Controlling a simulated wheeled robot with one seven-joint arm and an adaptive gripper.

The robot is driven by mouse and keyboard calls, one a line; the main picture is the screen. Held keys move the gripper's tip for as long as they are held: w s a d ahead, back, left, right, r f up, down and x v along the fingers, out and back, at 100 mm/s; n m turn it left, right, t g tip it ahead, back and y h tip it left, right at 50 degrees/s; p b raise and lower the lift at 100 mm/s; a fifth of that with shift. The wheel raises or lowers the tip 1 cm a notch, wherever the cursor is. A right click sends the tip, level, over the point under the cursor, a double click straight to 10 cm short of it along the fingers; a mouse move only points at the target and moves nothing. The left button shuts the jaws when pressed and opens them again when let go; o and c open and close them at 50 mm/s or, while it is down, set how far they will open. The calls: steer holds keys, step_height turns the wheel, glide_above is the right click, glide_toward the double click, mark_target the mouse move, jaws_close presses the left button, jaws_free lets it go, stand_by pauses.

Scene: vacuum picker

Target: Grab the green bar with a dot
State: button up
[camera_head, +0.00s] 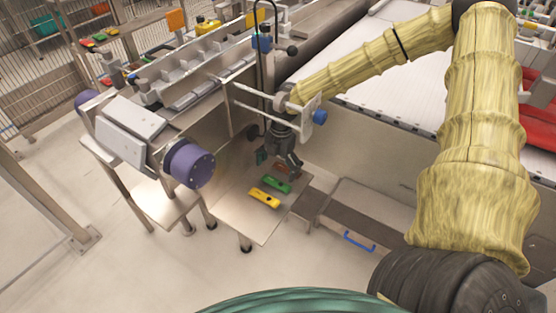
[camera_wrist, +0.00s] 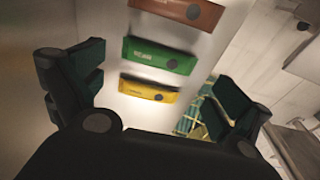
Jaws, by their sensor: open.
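The green bar with a dark dot (camera_wrist: 160,57) lies between a brown bar (camera_wrist: 182,10) and a yellow bar (camera_wrist: 150,90) in the wrist view. Each of these bars has a round dark dot. In the head view the green bar (camera_head: 277,184) lies on a metal shelf (camera_head: 237,203), with the yellow bar (camera_head: 264,198) nearer me. My gripper (camera_head: 290,168) is above the shelf beside the bars. In the wrist view its fingers (camera_wrist: 155,92) are spread wide and hold nothing. The brown bar is partly hidden by the gripper in the head view.
A purple roller unit (camera_head: 189,163) stands left of the shelf. A conveyor wall (camera_head: 360,150) rises to the right. A grey box with a blue handle (camera_head: 358,241) sits right of the shelf. The shelf's front left part is bare.

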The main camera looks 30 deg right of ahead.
mark_target(276, 182)
steer(key=shift+s+a+f, duration=0.1)
steer(key=shift+a+f, duration=0.05)
steer(key=shift+f, duration=1.1)
steer(key=shift+a+f, duration=0.15)
steer(key=shift+f, duration=1.05)
steer(key=c, duration=0.9)
